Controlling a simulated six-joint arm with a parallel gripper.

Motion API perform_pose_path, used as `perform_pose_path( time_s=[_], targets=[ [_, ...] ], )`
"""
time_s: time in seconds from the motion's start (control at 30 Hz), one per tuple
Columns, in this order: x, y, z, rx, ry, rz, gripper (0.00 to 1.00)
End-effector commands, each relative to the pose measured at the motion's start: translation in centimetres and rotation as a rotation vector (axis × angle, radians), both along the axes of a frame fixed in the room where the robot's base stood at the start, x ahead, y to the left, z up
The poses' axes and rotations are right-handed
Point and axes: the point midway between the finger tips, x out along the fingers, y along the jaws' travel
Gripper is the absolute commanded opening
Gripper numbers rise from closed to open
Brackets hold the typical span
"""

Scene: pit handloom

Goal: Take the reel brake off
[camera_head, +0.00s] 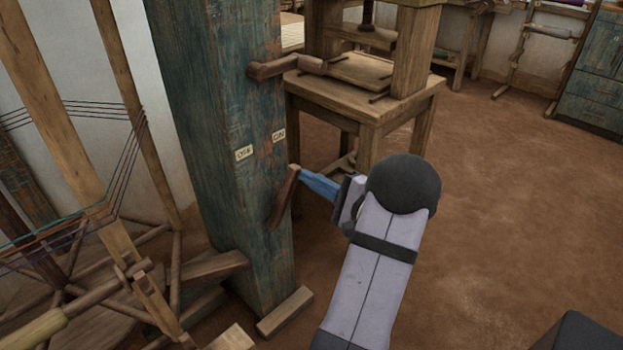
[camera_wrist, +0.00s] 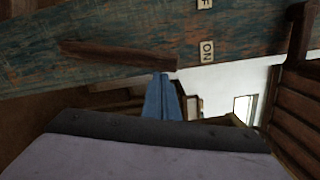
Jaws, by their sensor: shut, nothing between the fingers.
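The reel brake appears as a dark wooden lever (camera_head: 284,198) on the blue-green post (camera_head: 222,100), below two small plates. The left plate (camera_head: 244,153) reads OFF and the right plate (camera_head: 279,135) reads ON. The lever's upper end leans right, towards the ON side. In the wrist view the lever (camera_wrist: 112,52) lies across the post and the ON plate (camera_wrist: 207,50) shows. My gripper (camera_head: 304,174) has blue fingers, shut and empty, with the tips at the lever's upper end. The fingers (camera_wrist: 163,82) also show near that end in the wrist view; I cannot tell whether they touch.
A wooden peg-like arm (camera_head: 285,66) juts from the post higher up. A wooden table (camera_head: 375,105) stands behind. A reel frame with threads (camera_head: 85,215) is at the left. Brown floor (camera_head: 510,190) is clear to the right.

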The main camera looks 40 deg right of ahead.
Motion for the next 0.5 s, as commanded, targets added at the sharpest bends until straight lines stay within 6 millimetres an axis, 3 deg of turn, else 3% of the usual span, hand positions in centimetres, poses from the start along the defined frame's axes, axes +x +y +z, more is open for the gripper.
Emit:
perform_pose_path(
  time_s=[0.27,0.5],
  targets=[
    [0.0,1.4,0.4,-0.083,-0.001,0.002,0.00],
    [0.0,4.2,1.0,-0.248,-0.002,0.004,0.00]
  ],
)
